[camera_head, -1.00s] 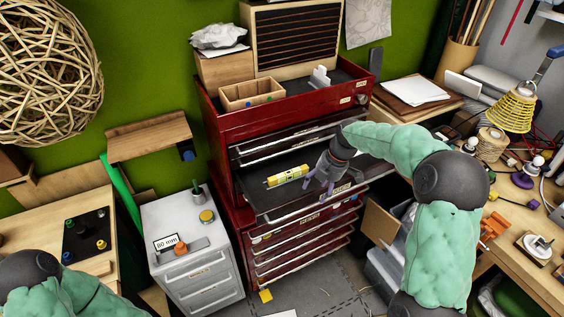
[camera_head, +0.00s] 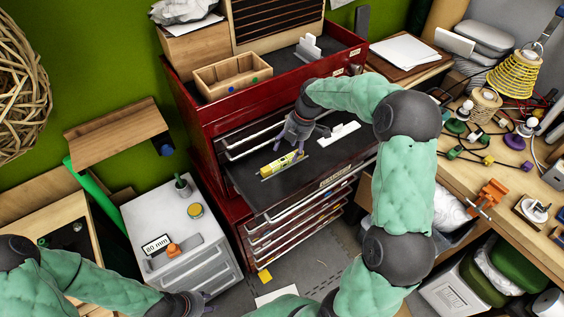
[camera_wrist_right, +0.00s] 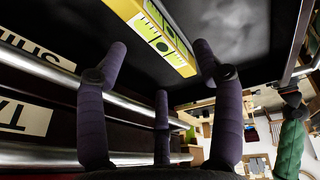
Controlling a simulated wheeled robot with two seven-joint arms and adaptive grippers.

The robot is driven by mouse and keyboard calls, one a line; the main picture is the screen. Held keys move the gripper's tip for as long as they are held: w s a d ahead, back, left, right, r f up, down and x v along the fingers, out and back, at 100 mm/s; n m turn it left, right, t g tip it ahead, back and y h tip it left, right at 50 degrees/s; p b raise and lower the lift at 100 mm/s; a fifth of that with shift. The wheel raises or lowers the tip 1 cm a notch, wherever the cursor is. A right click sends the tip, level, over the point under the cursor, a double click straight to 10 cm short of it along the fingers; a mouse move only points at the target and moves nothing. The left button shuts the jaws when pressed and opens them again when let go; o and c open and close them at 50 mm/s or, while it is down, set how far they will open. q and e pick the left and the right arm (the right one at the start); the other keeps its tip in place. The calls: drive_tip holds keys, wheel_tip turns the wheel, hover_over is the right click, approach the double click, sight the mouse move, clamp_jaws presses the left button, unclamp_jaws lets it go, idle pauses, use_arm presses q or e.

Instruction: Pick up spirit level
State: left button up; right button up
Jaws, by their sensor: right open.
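The spirit level (camera_head: 282,164) is a yellow bar lying in the open, dark-lined drawer (camera_head: 325,172) of the red tool chest. My right gripper (camera_head: 290,147) is over the drawer at the level, its fingers open and partly covering it. In the right wrist view, the yellow level (camera_wrist_right: 158,34) with its green vials lies ahead between the spread purple fingers of the right gripper (camera_wrist_right: 160,58), and nothing is gripped. My left gripper (camera_head: 198,304) is low at the bottom edge, far from the level; its fingers are too small to read.
A white object (camera_head: 338,134) lies at the drawer's right. The chest top holds a wooden box (camera_head: 233,78). A grey cabinet (camera_head: 180,225) stands left of the chest. The cluttered workbench (camera_head: 520,215) is at the right.

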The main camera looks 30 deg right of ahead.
sight(282, 159)
drive_tip(key=shift+w+x, duration=0.2)
drive_tip(key=shift+x, duration=2.6)
drive_tip(key=shift+a+r, duration=0.15)
clamp_jaws()
